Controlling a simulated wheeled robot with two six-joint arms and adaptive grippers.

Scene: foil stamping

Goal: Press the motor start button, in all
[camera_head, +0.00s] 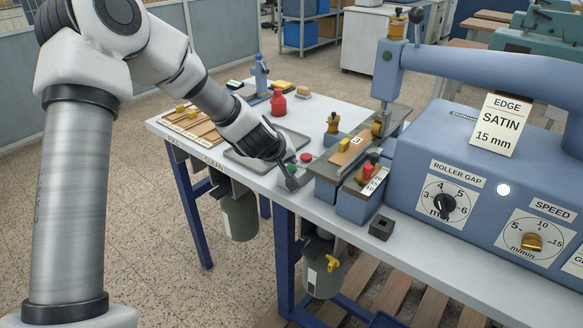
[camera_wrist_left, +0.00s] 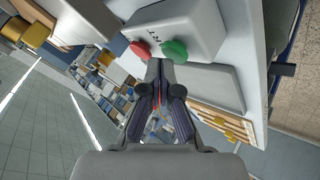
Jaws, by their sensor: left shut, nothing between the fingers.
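The button box (camera_wrist_left: 190,20) is grey and carries a green button (camera_wrist_left: 174,50) and a red button (camera_wrist_left: 140,49) side by side. In the head view the green button (camera_head: 292,169) shows close by my left gripper (camera_head: 290,181), and the red button (camera_head: 306,158) is just beyond it. My left gripper is shut and empty. In the left wrist view its fingertips (camera_wrist_left: 160,63) are close to the green button, on the side toward the red one. I cannot tell whether they touch it. The gripper hides part of the box in the head view. My right gripper is not in view.
The blue machine (camera_head: 430,150) with its roller gap and speed dials stands right of the box. A grey tray (camera_head: 236,155) lies left of it on the table. Wooden strips (camera_head: 193,122) and a red bottle (camera_head: 278,103) are farther back.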

